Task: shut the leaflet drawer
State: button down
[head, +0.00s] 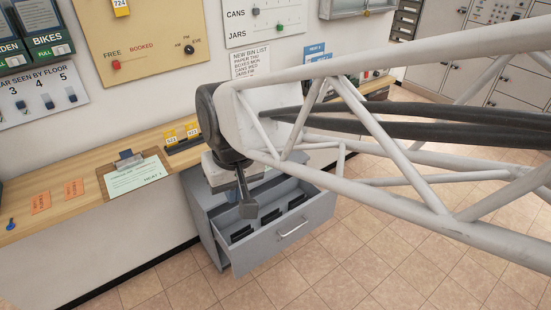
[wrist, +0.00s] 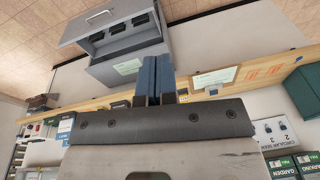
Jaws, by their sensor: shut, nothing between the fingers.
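The leaflet drawer (head: 265,244) is a grey drawer pulled out of a grey cabinet (head: 203,222) under the wooden counter. It stands open, with several dark items inside and a pale bar handle (head: 292,229) on its front. My gripper (head: 248,209) hangs in front of the open drawer in the head view; its exact height above it is hard to tell. In the wrist view the drawer (wrist: 90,32) is open at the top, with its handle (wrist: 98,15) at the upper left. My gripper's fingers (wrist: 155,80) are together and empty there, apart from the handle.
The wooden counter (head: 70,187) runs along the wall, with a clipboard (head: 134,174) and orange slips (head: 41,203) on it. Signs and slider panels hang above. The tiled floor (head: 340,255) before the drawer is clear. Lockers (head: 440,58) stand at the back right.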

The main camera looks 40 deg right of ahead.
jog(key=w+d+f+m+g+y, duration=0.2)
jog(key=w+d+f+m+y, duration=0.65)
jog(key=w, duration=0.55)
jog(key=w+d+f+m+t+y, duration=0.1)
jog(key=w+d+f+m+t, duration=0.25)
jog(key=d+f, duration=0.5)
jog(key=w+d+f+m+t+y, duration=0.1)
jog(key=w+d+f+m+t, duration=0.35)
jog(key=d, duration=0.65)
jog(key=s+d+f+m+t+h, duration=0.1)
jog(key=s+d+f+m+t, duration=0.2)
jog(key=d+f, duration=0.6)
jog(key=s+d+f+m+t+h, duration=0.1)
jog(key=d+f+m+t, duration=0.2)
jog(key=d+f+m, duration=0.4)
jog(key=m+t+h, duration=0.4)
jog(key=m+h, duration=0.4)
jog(key=h, duration=0.1)
send_near(331, 191)
jog(key=s, duration=0.7)
jog(key=shift+w+d+f, duration=0.2)
jog(key=shift+w+f, duration=0.05)
jog(key=shift+w, duration=0.1)
jog(key=shift+w, duration=6.95)
